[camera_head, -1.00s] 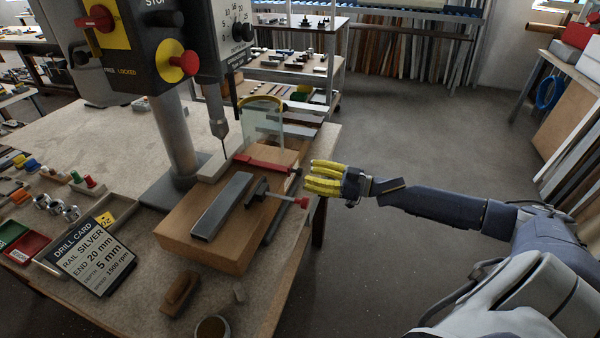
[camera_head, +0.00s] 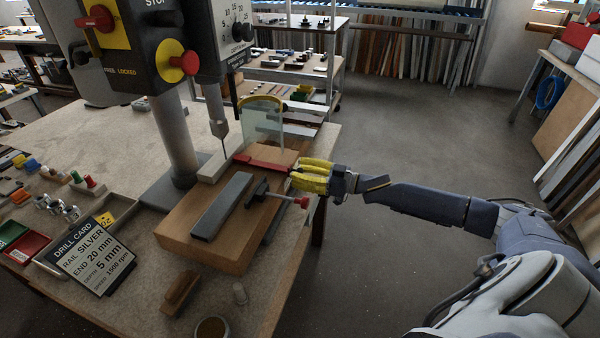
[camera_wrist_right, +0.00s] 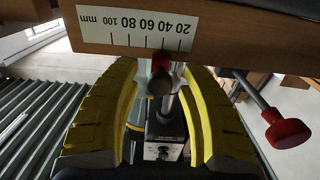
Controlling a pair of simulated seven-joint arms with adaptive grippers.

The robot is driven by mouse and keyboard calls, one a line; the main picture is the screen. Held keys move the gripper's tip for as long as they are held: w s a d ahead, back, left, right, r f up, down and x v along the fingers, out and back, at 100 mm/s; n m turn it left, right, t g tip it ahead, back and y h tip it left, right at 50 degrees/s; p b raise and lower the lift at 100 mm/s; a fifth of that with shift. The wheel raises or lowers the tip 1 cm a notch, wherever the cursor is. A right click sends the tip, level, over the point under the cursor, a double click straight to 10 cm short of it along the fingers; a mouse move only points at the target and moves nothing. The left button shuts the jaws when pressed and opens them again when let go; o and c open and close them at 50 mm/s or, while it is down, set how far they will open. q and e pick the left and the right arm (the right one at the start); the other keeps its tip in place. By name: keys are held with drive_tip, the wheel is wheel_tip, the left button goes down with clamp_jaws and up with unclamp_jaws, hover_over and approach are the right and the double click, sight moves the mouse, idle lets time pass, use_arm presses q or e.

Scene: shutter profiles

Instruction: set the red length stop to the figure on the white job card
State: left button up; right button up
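The red length stop (camera_head: 264,163) lies across the wooden drill block (camera_head: 180,235), beyond the silver rail. In the right wrist view its red part (camera_wrist_right: 162,59) is at the upside-down mm scale (camera_wrist_right: 135,30), near the 40 mark, with a grey round knob (camera_wrist_right: 160,82) below. My right gripper (camera_head: 303,177) has yellow fingers at the stop's right end. In the right wrist view the fingers (camera_wrist_right: 160,72) are apart, one on each side of the knob, with gaps. The job card (camera_head: 92,256) reads rail silver, end 20 mm, depth 5 mm, 1500 rpm. My left gripper is out of view.
A clamp with a red handle (camera_head: 302,202) sticks out just in front of my right gripper; its red knob (camera_wrist_right: 287,130) shows in the wrist view. A clear guard (camera_head: 262,125) and the drill press column (camera_head: 176,145) stand behind. Open floor lies to the right.

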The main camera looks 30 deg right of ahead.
clamp_jaws()
idle(0.3)
drive_tip(key=shift+s+a+f, duration=0.1)
drive_tip(key=shift+s+a, duration=0.7)
drive_tip(key=shift+a, duration=0.2)
drive_tip(key=shift+c, duration=1.1)
unclamp_jaws()
drive_tip(key=shift+s, duration=0.1)
drive_tip(key=o, duration=0.4)
drive_tip(key=shift+d, duration=0.15)
drive_tip(key=shift+v, duration=5.8)
